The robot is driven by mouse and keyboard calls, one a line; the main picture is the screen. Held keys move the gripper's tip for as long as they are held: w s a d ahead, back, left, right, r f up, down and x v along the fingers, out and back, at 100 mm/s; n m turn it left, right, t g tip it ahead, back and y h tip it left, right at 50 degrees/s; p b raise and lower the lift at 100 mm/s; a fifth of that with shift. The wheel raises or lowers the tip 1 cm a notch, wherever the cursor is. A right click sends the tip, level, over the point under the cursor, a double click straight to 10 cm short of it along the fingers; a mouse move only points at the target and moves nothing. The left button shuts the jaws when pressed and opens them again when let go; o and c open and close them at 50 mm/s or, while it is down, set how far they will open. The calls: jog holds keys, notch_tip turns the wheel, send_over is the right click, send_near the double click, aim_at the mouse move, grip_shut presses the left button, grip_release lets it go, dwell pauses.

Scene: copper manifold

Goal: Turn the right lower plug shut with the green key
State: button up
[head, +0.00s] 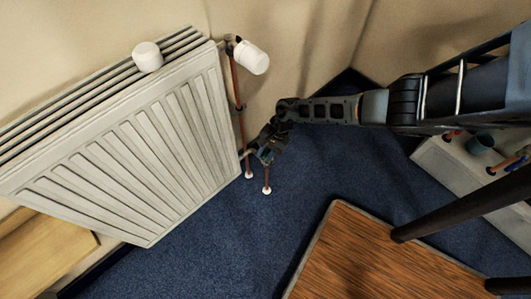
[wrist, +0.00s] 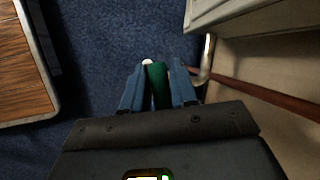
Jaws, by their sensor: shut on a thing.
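My gripper (head: 266,154) is at the radiator's lower right corner, beside the copper pipes. In the wrist view my gripper (wrist: 156,92) has its two blue fingers shut on the green key (wrist: 157,84). Only the green side of the key shows between the fingers; in the head view I cannot make it out clearly. The white ribbed radiator (head: 150,150) stands along the wall at left, and its edge (wrist: 222,12) shows at the wrist view's top right. I cannot make out the right lower plug, nor whether the key touches it.
A copper pipe (head: 238,95) runs down from a white valve head (head: 252,57). A short pipe (head: 266,176) rises from a white floor collar. A white knob (head: 147,57) sits on the radiator top. A wooden table (head: 375,260) stands at lower right. Blue carpet (head: 215,235) lies open between.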

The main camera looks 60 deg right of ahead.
jog(key=shift+a+m+p, duration=0.1)
jog(key=shift+m+p, duration=0.6)
grip_shut()
jog(key=shift+m+t, duration=0.3)
jog(key=shift+f, duration=0.1)
jog(key=shift+m+p, duration=0.3)
jog(key=shift+p, duration=0.25)
jog(key=shift+h+p, duration=0.3)
jog(key=shift+w+m+t+p, duration=0.15)
jog(key=shift+m+t+p, duration=0.3)
jog(key=shift+m, duration=0.45)
grip_release()
jog(key=shift+m+h+p, duration=0.3)
jog(key=shift+p, duration=0.05)
jog(key=shift+w+r+p, duration=0.15)
jog(key=shift+r+p, duration=1.9)
jog(key=shift+p, duration=0.1)
grip_shut()
